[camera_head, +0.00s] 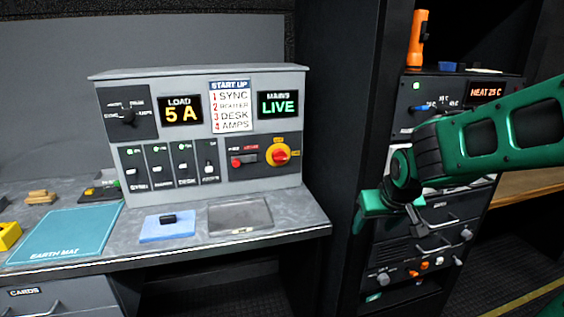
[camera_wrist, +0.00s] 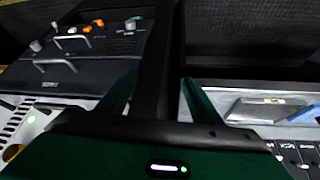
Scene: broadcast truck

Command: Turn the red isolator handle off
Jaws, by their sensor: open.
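The red isolator handle (camera_head: 280,155) is a red rotary knob on a yellow round plate, at the lower right of the grey control console (camera_head: 205,140). Its exact setting is too small to read. The display above it reads MAINS LIVE (camera_head: 278,105). My gripper (camera_head: 388,212) is green, open and empty. It hangs to the right of the console, in front of the dark equipment rack, clear of the handle. In the wrist view its two fingers (camera_wrist: 160,92) are spread apart with nothing between them. The isolator handle is not visible there.
The console has a red control (camera_head: 243,160), several breaker switches (camera_head: 158,167) and a selector knob (camera_head: 127,115). A blue pad (camera_head: 167,226) and a grey tray (camera_head: 240,216) lie on the desk before it. The rack (camera_head: 345,150) stands close right, with an orange torch (camera_head: 418,38).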

